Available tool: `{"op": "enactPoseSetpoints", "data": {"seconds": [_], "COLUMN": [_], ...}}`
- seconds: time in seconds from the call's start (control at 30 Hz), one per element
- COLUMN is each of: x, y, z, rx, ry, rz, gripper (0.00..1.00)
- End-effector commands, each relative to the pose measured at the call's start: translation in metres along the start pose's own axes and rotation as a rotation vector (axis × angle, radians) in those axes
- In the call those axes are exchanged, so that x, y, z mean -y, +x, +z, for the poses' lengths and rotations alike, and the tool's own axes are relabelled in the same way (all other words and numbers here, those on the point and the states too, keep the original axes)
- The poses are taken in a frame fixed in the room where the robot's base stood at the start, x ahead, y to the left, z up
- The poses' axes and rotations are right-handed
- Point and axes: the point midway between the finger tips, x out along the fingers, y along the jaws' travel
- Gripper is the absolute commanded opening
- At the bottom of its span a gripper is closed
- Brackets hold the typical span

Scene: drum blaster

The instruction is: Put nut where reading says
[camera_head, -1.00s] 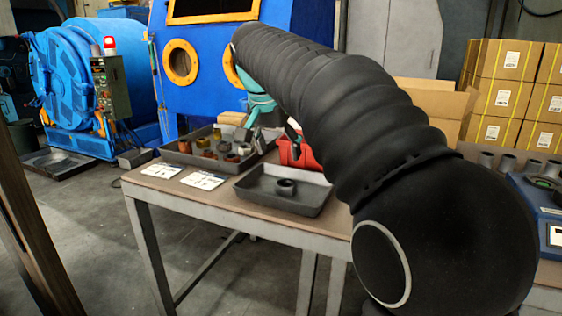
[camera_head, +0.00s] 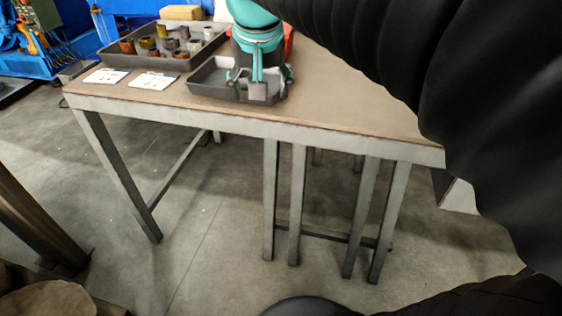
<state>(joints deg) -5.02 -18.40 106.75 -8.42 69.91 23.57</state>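My gripper (camera_head: 257,86) is teal and grey and points down over the small dark tray (camera_head: 208,93) near the table's front edge. Its fingers and linkages are seen from one side, and I cannot tell whether they are open or shut on something. The dark ring-shaped nut seen in this tray earlier does not show now; my gripper covers that part. Two white cards (camera_head: 106,76) (camera_head: 155,80) with small print lie left of the tray; the print is too small to read.
A larger tray (camera_head: 115,57) with several brown, grey and yellowish round parts stands behind the cards. A red bin (camera_head: 289,42) is partly hidden behind my gripper. The brown tabletop (camera_head: 340,100) is clear right of the small tray. A blue machine stands behind at left.

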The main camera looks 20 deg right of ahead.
Motion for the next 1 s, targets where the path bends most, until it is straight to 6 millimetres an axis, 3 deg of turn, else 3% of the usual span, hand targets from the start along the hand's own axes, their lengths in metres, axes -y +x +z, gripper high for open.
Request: {"op": "enactPoseSetpoints", "data": {"seconds": [0.03, 0.2, 0.4, 0.6, 1.0], "x": [-0.009, -0.029, -0.042, -0.044, -0.044], "y": [0.006, 0.036, 0.070, 0.083, 0.084], "z": [0.023, 0.094, 0.156, 0.178, 0.178], "rx": [-0.006, -0.038, -0.071, -0.085, -0.084], "ry": [-0.030, -0.147, -0.239, -0.273, -0.274], "rz": [-0.016, -0.071, -0.107, -0.118, -0.118], "gripper": [0.72, 0.72, 0.72, 0.72, 0.72]}}
